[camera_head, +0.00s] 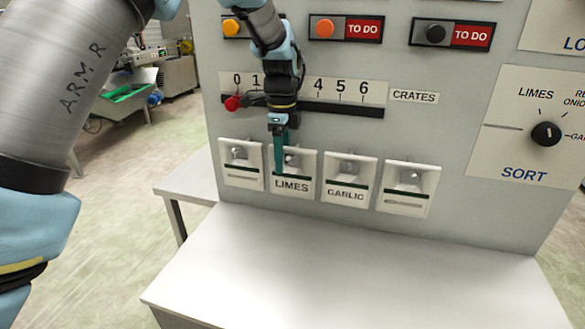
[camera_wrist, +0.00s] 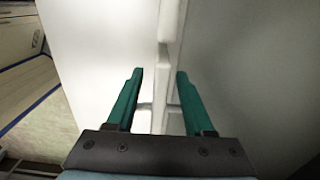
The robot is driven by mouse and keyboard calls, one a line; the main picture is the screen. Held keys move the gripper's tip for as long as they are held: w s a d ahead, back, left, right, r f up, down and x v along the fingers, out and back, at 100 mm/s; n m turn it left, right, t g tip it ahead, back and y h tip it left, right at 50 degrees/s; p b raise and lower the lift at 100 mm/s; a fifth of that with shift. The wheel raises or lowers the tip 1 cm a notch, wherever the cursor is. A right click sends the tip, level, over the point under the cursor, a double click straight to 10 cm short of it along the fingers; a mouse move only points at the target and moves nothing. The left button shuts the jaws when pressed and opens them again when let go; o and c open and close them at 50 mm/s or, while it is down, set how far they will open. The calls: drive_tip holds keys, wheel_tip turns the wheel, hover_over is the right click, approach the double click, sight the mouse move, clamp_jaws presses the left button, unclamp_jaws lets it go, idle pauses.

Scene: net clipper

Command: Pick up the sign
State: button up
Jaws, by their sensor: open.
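Several white holders with dark green strips hang in a row on the grey panel. One bears a LIMES sign (camera_head: 292,187), and the holder to its right bears a GARLIC sign (camera_head: 346,195). Which sign the task means cannot be told. My gripper (camera_head: 281,168) points down in front of the LIMES holder and hides its upper left part. In the wrist view my gripper (camera_wrist: 158,72) is open, its two green fingers apart. A pale ridged white surface (camera_wrist: 168,35) shows between and beyond the fingers; no lettering is visible there.
A bare white table (camera_head: 330,265) stands below the holders. Above them are the CRATES slider with its red knob (camera_head: 233,103) and TO DO lamps (camera_head: 363,29). A SORT dial (camera_head: 546,134) is at right. Open floor lies at left.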

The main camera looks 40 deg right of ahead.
drive_tip(key=shift+f, duration=1.1)
clamp_jaws()
